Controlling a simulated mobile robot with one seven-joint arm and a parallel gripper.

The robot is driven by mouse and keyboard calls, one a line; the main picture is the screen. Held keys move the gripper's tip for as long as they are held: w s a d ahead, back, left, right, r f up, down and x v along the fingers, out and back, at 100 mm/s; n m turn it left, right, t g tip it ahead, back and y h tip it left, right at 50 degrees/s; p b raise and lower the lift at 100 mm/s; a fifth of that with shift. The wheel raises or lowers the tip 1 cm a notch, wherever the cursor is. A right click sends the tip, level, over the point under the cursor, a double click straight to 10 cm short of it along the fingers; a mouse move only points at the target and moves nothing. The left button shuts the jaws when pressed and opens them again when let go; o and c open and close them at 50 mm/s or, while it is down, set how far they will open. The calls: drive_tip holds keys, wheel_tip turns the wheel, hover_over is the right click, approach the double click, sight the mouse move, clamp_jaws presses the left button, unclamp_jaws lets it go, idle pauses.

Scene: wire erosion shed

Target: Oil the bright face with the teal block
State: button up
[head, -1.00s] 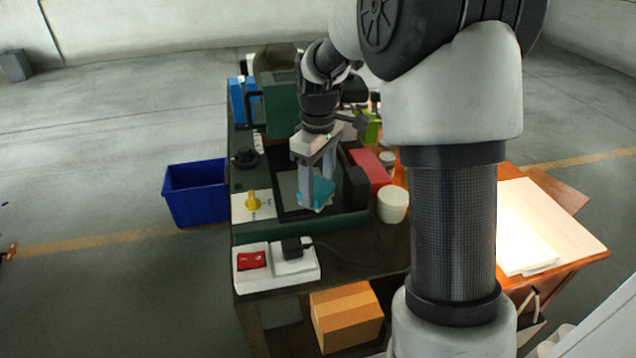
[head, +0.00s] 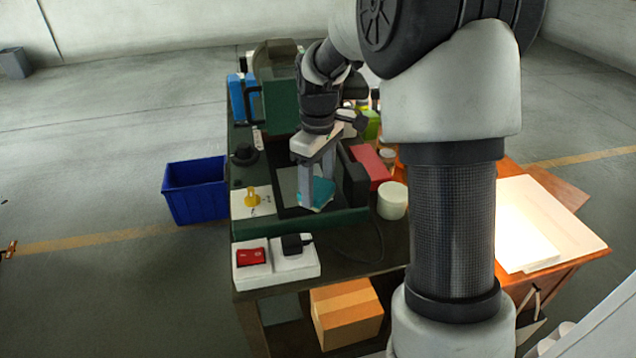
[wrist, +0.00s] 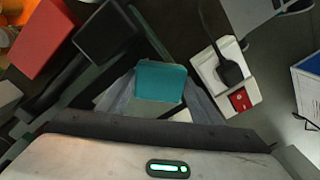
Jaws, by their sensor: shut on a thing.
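My gripper (head: 317,194) is shut on the teal block (head: 323,190), low over the dark bed of the green machine (head: 290,228). In the wrist view the teal block (wrist: 160,80) sits between the two grey fingers, with a pale layer along its lower edge.
A white switch box (head: 290,268) with a red switch and black plug stands at the front. A black upright part (head: 355,183), white pot (head: 392,200) and red box (head: 370,164) are close on the right. A blue bin (head: 195,190) stands on the floor to the left.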

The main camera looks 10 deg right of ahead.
drive_tip(key=shift+f, duration=0.45)
